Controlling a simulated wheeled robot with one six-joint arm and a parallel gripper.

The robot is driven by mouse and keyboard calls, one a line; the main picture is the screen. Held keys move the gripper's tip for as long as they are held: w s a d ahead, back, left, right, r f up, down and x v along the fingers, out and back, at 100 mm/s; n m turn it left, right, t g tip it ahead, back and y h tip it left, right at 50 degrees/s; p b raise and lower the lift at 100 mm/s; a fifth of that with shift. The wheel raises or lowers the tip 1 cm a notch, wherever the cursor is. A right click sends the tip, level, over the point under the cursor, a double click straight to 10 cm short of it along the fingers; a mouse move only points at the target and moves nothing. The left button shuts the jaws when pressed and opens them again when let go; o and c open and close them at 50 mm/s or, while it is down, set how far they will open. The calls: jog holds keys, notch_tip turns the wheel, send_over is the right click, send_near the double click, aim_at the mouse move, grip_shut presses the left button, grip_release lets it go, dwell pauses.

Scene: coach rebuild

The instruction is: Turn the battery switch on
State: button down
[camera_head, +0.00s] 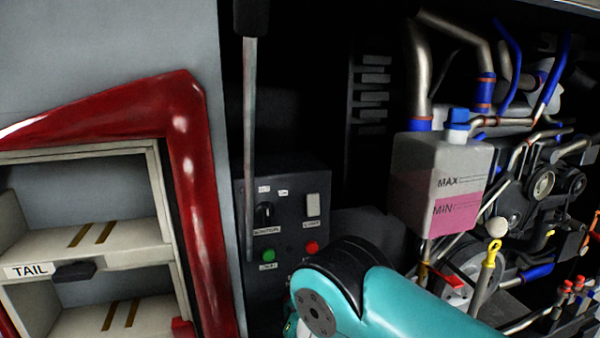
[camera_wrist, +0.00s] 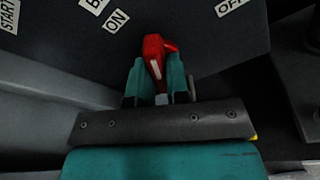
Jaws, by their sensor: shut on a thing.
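In the wrist view the battery switch, a red key handle (camera_wrist: 153,50) with a pale stripe, stands at the dark panel (camera_wrist: 175,22). An ON label (camera_wrist: 116,20) is to its upper left and an OFF label (camera_wrist: 229,7) to its upper right. My gripper (camera_wrist: 158,78) has its teal fingers on both sides of the red handle and is shut on it. The handle points up and slightly left, nearer the ON label. In the head view my teal arm hides the switch and my gripper.
A control panel (camera_head: 288,215) with a black knob, green button (camera_head: 268,255) and red button (camera_head: 311,247) is left of my arm. A coolant tank (camera_head: 440,180) and engine pipes fill the right. A grey prop rod (camera_head: 249,140) stands in front of the panel.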

jog(key=shift+w+a+r, duration=0.15)
jog(key=shift+a+r, duration=0.05)
jog(key=shift+r, duration=0.1)
jog(key=shift+n, duration=0.6)
jog(key=n+h, duration=0.1)
jog(key=n, duration=0.2)
jog(key=shift+n+h, duration=0.3)
jog(key=shift+n, duration=0.1)
jog(key=c, duration=0.9)
grip_release()
jog(key=shift+a, duration=0.1)
jog(key=shift+f, duration=0.1)
jog(key=shift+s+d+f, duration=0.2)
jog(key=s+b, duration=0.1)
jog(key=s, duration=0.1)
jog(key=s+d+b, duration=0.1)
jog(key=s, duration=0.1)
jog(key=s+b, duration=0.1)
jog(key=s, duration=0.1)
jog(key=shift+d+f+b, duration=0.2)
jog(key=shift+f+b, duration=0.05)
jog(key=shift+b, duration=0.15)
jog(key=b, duration=0.3)
jog(key=shift+s+r+b, duration=0.1)
jog(key=shift+s+b, duration=0.2)
jog(key=shift+s, duration=0.1)
